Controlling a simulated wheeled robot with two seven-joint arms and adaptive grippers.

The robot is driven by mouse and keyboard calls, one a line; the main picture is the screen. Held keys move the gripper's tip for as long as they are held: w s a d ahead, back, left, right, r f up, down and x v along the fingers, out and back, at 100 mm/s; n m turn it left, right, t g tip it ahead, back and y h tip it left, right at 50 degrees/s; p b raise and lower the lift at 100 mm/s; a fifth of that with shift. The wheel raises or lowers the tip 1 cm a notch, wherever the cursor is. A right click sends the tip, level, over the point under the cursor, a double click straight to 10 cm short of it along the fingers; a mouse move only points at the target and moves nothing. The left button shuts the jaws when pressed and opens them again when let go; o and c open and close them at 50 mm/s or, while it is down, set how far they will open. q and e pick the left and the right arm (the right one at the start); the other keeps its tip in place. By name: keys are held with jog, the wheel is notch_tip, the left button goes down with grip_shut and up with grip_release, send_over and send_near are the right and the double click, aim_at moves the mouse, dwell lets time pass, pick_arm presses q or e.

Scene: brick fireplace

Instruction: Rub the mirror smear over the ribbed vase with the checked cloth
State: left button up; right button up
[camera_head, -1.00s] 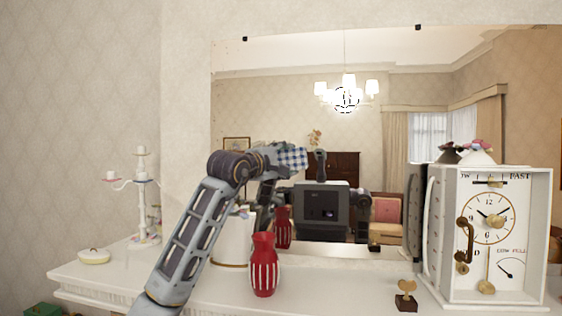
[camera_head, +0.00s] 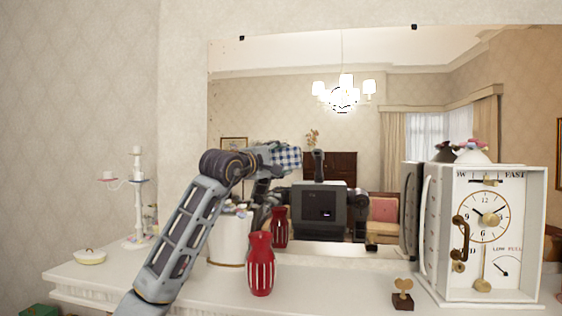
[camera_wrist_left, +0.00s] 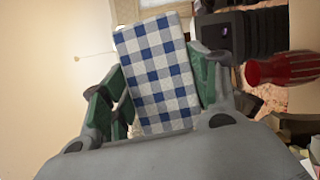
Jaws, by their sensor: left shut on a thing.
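The checked cloth (camera_head: 287,157) is a blue and white block in my left gripper (camera_head: 272,158), held in front of the mirror (camera_head: 270,105) above the ribbed vase. The left wrist view shows the cloth (camera_wrist_left: 158,75) between the green-padded fingers of the gripper (camera_wrist_left: 160,95). I cannot tell whether the cloth touches the glass. The red vase with white ribs (camera_head: 261,268) stands upright on the white mantel, with its reflection behind it. A red ribbed shape also shows at the right of the left wrist view. I cannot make out the smear. My right gripper is not directly in view.
A white pot (camera_head: 229,240) stands behind my left arm, close to the vase. A candelabra (camera_head: 137,200) and a lidded dish (camera_head: 90,257) are at the left.

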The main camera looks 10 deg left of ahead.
pick_arm(q)
jog(key=a, duration=0.3)
dwell(0.4)
jog(key=shift+a, duration=0.1)
jog(key=shift+w+a, duration=0.15)
jog(key=shift+a, duration=1.9)
jog(key=shift+a, duration=0.1)
jog(key=shift+a, duration=1.8)
notch_tip(320, 180, up, 2)
jog(key=shift+p, duration=0.65)
